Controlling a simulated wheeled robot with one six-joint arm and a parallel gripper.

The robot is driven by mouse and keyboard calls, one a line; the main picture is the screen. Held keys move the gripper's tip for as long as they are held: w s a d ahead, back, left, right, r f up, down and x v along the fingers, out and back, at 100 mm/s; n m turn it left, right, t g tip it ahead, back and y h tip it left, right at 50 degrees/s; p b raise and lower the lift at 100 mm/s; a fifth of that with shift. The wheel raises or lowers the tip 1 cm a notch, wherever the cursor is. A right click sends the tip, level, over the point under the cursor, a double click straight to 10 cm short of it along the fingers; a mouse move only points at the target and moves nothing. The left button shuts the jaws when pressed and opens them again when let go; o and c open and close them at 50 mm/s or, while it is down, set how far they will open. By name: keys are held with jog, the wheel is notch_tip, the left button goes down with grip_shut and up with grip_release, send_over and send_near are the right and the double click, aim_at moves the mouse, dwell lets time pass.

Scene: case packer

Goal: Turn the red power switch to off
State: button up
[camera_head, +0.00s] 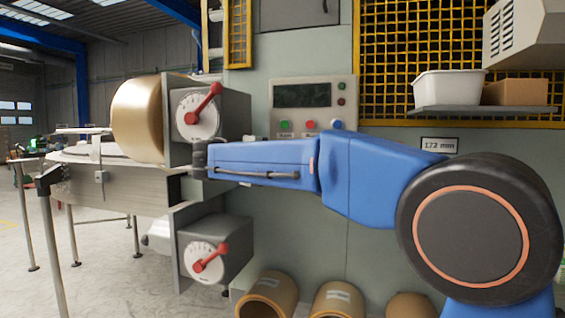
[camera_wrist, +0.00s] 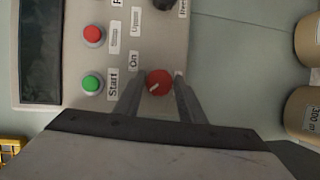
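The red power switch (camera_wrist: 159,83) is a small round knob with a pale pointer mark slanting to the lower left. An "On" label (camera_wrist: 133,59) is beside it on the control panel. My gripper (camera_wrist: 160,80) is open, with one finger on each side of the knob in the wrist view. Narrow gaps seem to show between knob and fingers. How far the tips are from the panel is unclear. In the head view my blue arm hides the switch and the gripper.
The control panel (camera_head: 350,88) also carries a green start button (camera_wrist: 91,83), a red button (camera_wrist: 93,35) and a black knob (camera_wrist: 163,3). Two dials with red handles (camera_head: 205,104) (camera_head: 208,258) are at the left. A shelf (camera_head: 470,110) holds a white bin (camera_head: 447,88).

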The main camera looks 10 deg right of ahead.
jog(key=shift+o, duration=1)
jog(key=shift+a, duration=0.1)
jog(key=v, duration=1.7)
jog(key=shift+s, duration=0.2)
jog(key=shift+f, duration=0.1)
